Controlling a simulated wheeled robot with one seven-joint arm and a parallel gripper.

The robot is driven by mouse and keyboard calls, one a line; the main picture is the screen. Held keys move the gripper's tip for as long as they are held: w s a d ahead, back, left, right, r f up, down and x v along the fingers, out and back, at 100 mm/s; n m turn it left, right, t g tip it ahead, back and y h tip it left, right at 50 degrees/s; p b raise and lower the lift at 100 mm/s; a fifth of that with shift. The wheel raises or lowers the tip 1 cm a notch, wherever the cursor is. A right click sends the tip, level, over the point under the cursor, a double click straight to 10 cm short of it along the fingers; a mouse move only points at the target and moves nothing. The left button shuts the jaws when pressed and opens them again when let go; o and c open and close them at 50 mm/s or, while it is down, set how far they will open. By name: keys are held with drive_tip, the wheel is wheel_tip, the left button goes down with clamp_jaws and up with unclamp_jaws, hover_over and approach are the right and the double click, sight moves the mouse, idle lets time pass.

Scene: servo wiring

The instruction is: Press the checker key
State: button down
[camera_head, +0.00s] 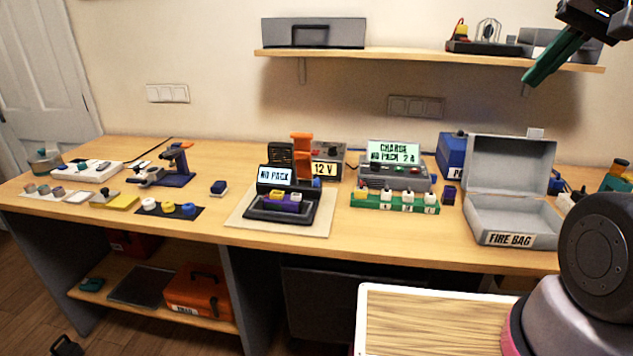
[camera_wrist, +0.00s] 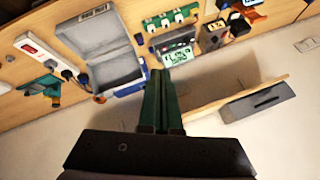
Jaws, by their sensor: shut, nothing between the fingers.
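A black device with a lit "NO PACK" screen (camera_head: 275,176), which looks like the checker, stands on a pale mat in the middle of the bench. A purple block with yellow parts (camera_head: 282,201) sits at its front; I cannot tell which part is its key. A small blue knob (camera_head: 317,183) shows at its right. My gripper (camera_head: 528,80) has green fingers, shut and empty, high at the upper right in front of the wall shelf, well apart from the device. In the wrist view its fingers (camera_wrist: 160,75) lie together.
A charger (camera_head: 393,176) with its own lit screen stands right of the device, behind a green block holder (camera_head: 395,202). An open grey fire bag box (camera_head: 512,217) stands further right. The wall shelf (camera_head: 430,57) is close to my fingers. An orange upright (camera_head: 302,157) rises behind the device.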

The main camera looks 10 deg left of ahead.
drive_tip(key=w+a+f+n, duration=0.1)
drive_tip(key=w+a+n, duration=0.2)
drive_tip(key=w, duration=0.4)
drive_tip(key=w+a+f+n, duration=0.1)
drive_tip(key=w+a+n, duration=0.15)
drive_tip(key=w, duration=0.35)
drive_tip(key=n+y, duration=0.4)
drive_tip(key=n, duration=1.2)
hover_over(317, 183)
wheel_tip(317, 183, down, 23)
drive_tip(key=shift+w+d+r, duration=0.15)
drive_tip(key=shift+w+d, duration=0.1)
drive_tip(key=shift+d, duration=0.1)
drive_tip(key=shift+f, duration=4.4)
drive_tip(key=shift+f, duration=0.4)
